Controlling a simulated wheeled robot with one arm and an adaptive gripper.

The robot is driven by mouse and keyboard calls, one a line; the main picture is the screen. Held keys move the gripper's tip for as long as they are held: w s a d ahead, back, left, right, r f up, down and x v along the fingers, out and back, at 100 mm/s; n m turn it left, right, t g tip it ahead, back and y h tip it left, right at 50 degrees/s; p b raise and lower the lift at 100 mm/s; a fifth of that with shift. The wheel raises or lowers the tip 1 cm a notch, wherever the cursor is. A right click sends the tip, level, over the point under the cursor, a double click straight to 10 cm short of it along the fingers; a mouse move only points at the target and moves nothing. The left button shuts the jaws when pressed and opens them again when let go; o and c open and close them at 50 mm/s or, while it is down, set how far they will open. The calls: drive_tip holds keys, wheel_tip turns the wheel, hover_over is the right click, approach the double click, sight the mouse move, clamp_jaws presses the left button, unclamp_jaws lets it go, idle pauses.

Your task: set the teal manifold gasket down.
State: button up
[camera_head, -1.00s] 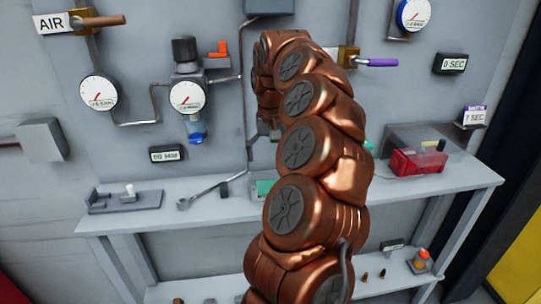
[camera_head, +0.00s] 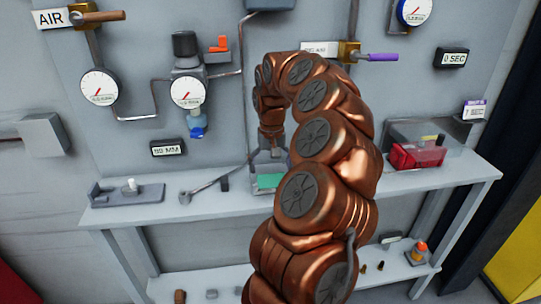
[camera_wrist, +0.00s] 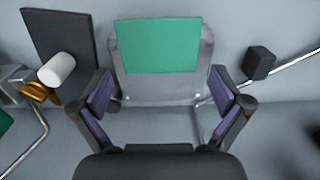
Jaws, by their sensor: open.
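The teal manifold gasket (camera_wrist: 158,45) appears in the wrist view as a flat square lying on a clear or grey tray-like piece (camera_wrist: 207,50). In the head view a teal patch (camera_head: 269,181) shows on the bench below my gripper (camera_head: 270,154), partly hidden by my arm. In the wrist view my gripper (camera_wrist: 161,88) is open.
In the wrist view a dark plate (camera_wrist: 62,35) with a white cylinder (camera_wrist: 57,69) lies left, and a black block (camera_wrist: 258,62) lies right. In the head view the bench holds a wrench (camera_head: 205,192), a grey fixture (camera_head: 120,194) and a red box (camera_head: 417,155).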

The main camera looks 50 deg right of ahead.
drive_tip(key=shift+f, duration=0.85)
drive_tip(key=shift+c, duration=0.3)
drive_tip(key=c, duration=1.3)
drive_tip(key=shift+a, duration=0.1)
drive_tip(key=c, duration=0.5)
drive_tip(key=shift+s+f, duration=0.1)
clamp_jaws()
drive_tip(key=shift+f, duration=0.1)
